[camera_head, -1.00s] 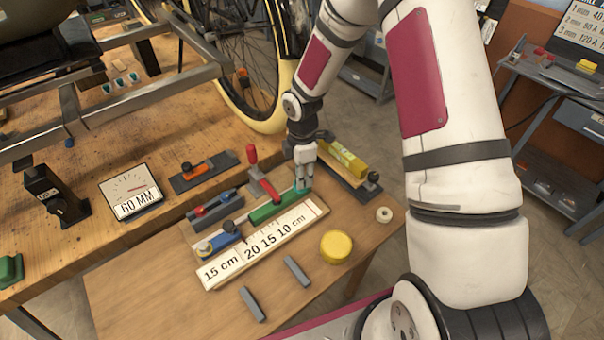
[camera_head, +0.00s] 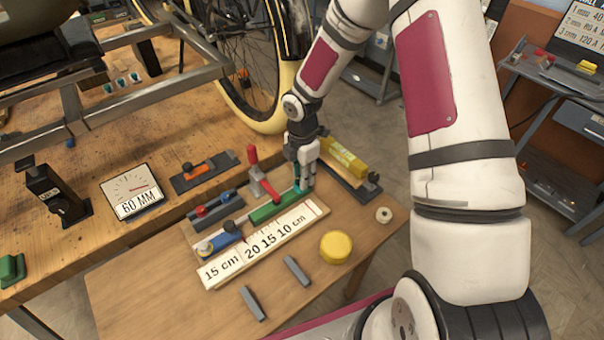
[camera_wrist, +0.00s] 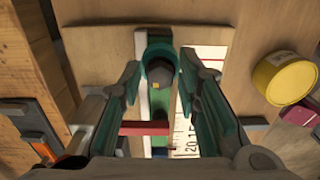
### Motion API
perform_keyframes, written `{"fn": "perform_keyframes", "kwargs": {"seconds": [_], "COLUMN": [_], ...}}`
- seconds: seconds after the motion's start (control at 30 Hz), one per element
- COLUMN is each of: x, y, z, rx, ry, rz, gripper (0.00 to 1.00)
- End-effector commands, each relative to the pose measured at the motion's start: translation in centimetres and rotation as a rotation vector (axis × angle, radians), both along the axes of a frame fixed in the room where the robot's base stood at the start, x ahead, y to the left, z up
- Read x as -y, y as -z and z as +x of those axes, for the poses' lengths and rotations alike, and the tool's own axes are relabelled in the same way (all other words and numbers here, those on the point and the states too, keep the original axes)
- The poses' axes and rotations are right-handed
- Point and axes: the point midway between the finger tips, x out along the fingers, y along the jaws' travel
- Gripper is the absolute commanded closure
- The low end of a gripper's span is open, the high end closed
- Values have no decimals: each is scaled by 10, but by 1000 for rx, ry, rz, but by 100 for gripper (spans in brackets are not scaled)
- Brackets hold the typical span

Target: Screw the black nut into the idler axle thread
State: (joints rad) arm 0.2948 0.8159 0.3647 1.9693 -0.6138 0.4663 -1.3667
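My gripper (camera_head: 306,184) points down over the far right end of the tool board on the small wooden table. In the wrist view my gripper (camera_wrist: 160,84) has its two fingers apart. Between the fingers is a rounded teal-green holder (camera_wrist: 160,52) with a dark round piece (camera_wrist: 163,76) in it. This piece may be the black nut, but its thread is not clear. I see no finger clearly touching it. I cannot identify the idler axle thread in either view.
A green block and red-handled clamp (camera_head: 264,180) are beside the gripper. A white ruler strip (camera_head: 262,246) runs along the board's front. The trike frame (camera_head: 140,85) stands at upper left.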

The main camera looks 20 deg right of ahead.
Motion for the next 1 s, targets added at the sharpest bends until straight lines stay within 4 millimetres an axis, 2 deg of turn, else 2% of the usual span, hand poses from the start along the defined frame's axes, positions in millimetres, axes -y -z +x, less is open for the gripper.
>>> {"fn": "perform_keyframes", "kwargs": {"seconds": [0.03, 0.13, 0.3, 0.5, 0.77, 1.0], "x": [0, 0, 0, 0, 1, 1], "y": [0, 0, 0, 0, 0, 0], "z": [0, 0, 0, 0, 0, -1], "rx": [0, 0, 0, 1, 0, 1], "ry": [1, 1, 8, 146, 163, 305], "rz": [0, -1, -1, -2, -2, -1], "gripper": [74, 96, 96, 96, 96, 96]}}
